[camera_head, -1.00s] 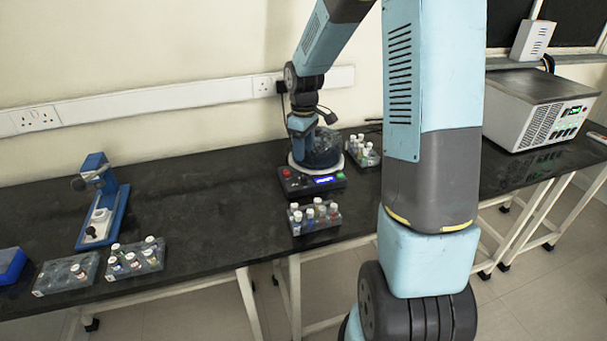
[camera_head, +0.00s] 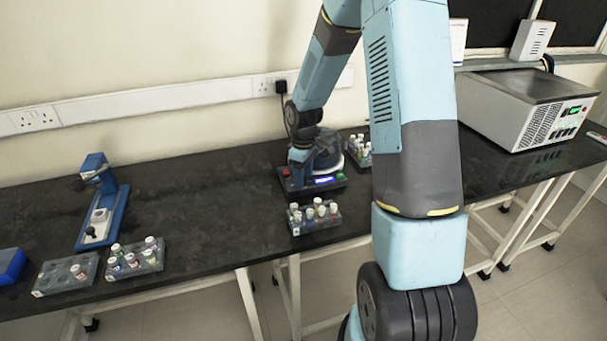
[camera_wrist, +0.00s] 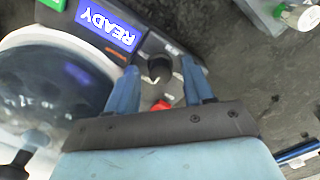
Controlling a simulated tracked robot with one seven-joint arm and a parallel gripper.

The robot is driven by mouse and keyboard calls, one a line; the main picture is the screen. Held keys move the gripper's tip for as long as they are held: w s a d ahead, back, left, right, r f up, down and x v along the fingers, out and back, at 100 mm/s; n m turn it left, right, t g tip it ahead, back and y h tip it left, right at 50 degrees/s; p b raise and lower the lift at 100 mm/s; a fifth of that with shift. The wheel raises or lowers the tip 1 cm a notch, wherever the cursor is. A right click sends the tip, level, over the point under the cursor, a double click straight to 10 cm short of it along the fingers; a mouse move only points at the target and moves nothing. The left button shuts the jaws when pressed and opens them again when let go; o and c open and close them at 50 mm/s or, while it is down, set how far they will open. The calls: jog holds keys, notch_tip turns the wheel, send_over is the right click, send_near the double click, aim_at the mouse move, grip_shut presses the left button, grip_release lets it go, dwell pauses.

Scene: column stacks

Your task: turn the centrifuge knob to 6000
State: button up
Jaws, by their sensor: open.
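The centrifuge (camera_head: 327,164) stands on the black bench in the head view, partly hidden behind my arm. In the wrist view its dark translucent lid (camera_wrist: 45,95) fills the left side. Its display (camera_wrist: 106,25) reads READY, upside down. The black knob (camera_wrist: 158,66) is on the panel beside the display. My gripper (camera_wrist: 155,75) is open above the panel, with one blue finger on each side of the knob. I cannot tell whether the fingers touch it. A red button (camera_wrist: 160,105) shows between the fingers, and a green button (camera_wrist: 52,4) is at the top left.
A tube rack (camera_head: 313,217) stands in front of the centrifuge, and another (camera_head: 358,152) stands to its right, partly behind my arm. More racks and a blue-based device (camera_head: 104,215) are at the left. A large grey machine (camera_head: 530,108) is at the right.

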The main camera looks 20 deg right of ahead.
grip_shut()
dwell(0.5)
jog(key=m, duration=0.4)
jog(key=shift+r+m, duration=0.1)
jog(key=shift+m, duration=0.3)
jog(key=m, duration=0.4)
jog(key=shift+m, duration=0.3)
jog(key=m, duration=0.4)
jog(key=shift+d+m, duration=0.1)
jog(key=shift+m, duration=0.2)
jog(key=shift+w+m, duration=0.1)
jog(key=shift+m, duration=1.8)
